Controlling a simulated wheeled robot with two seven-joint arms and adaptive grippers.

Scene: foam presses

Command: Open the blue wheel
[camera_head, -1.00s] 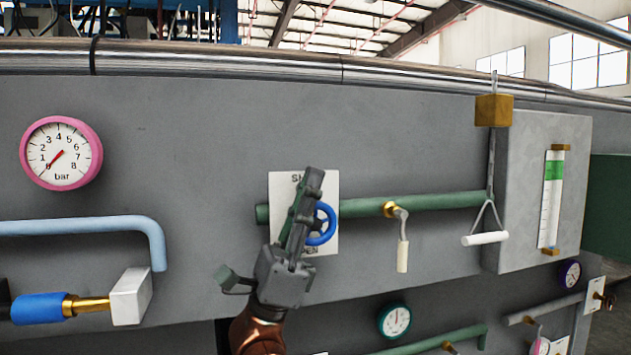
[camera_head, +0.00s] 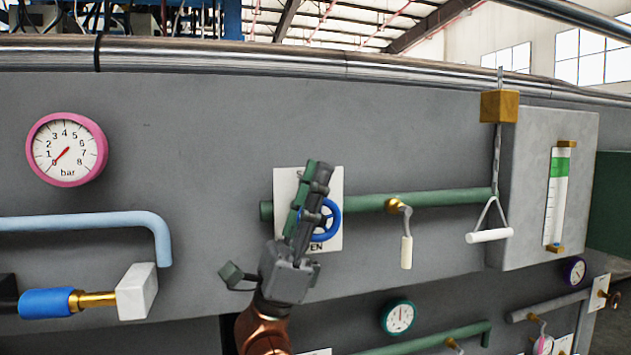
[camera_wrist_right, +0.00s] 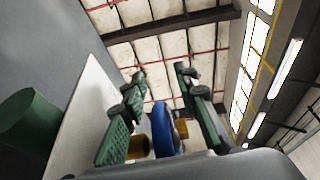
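The blue wheel (camera_head: 328,220) sits on the green pipe in front of a white plate (camera_head: 284,182) on the grey panel. My right gripper (camera_head: 319,167) is in front of the plate and hides the wheel's left part and most of the plate's lettering; "EN" shows at the bottom. In the right wrist view, the blue wheel (camera_wrist_right: 163,132) is seen edge-on between the two spread fingers of my right gripper (camera_wrist_right: 160,73), low near the palm. A gap shows on both sides of the wheel. My left gripper is out of view.
The green pipe (camera_head: 365,203) runs right to a valve with a white handle (camera_head: 406,252) and a hanging white pull bar (camera_head: 489,236). A grey box (camera_head: 531,200) juts out at right. A pink gauge (camera_head: 67,150) and light blue pipe (camera_head: 90,222) are at left.

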